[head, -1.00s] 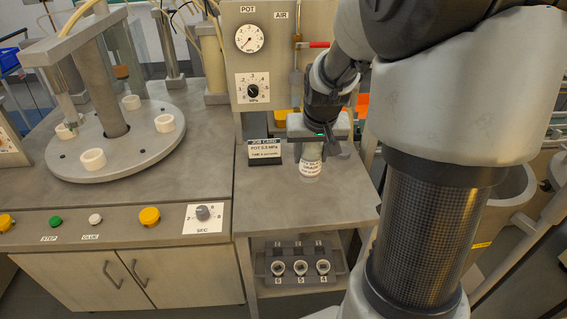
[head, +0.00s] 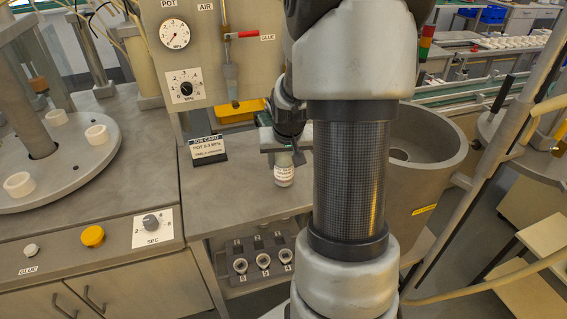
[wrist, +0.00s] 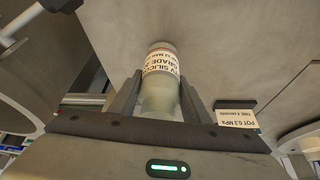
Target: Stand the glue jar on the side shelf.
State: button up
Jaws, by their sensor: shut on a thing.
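The glue jar (head: 284,172) is a small pale jar with a white printed label. My gripper (head: 283,154) is shut on it from above, with the labelled part below the jaws. In the wrist view the jar (wrist: 161,75) sits between the two dark fingers of my gripper (wrist: 161,98). The jar looks upright over the grey side shelf top (head: 225,205), right of the job card. I cannot tell whether its base touches the surface. My arm hides the right part of the shelf.
The job card (head: 207,149) stands left of the jar. The gauge panel (head: 190,60) and a yellow bin (head: 236,112) are behind. A rack with several sockets (head: 262,262) is below the shelf top. A large grey drum (head: 425,165) stands right. The shelf's front left is clear.

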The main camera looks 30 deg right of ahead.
jog(key=shift+f, duration=0.1)
jog(key=shift+f, duration=0.15)
jog(key=o, duration=1.2)
jog(key=shift+r, duration=0.45)
jog(key=p+v, duration=0.2)
jog(key=v, duration=0.9)
jog(key=shift+s+r, duration=0.15)
jog(key=shift+r, duration=0.05)
jog(key=shift+a, duration=0.1)
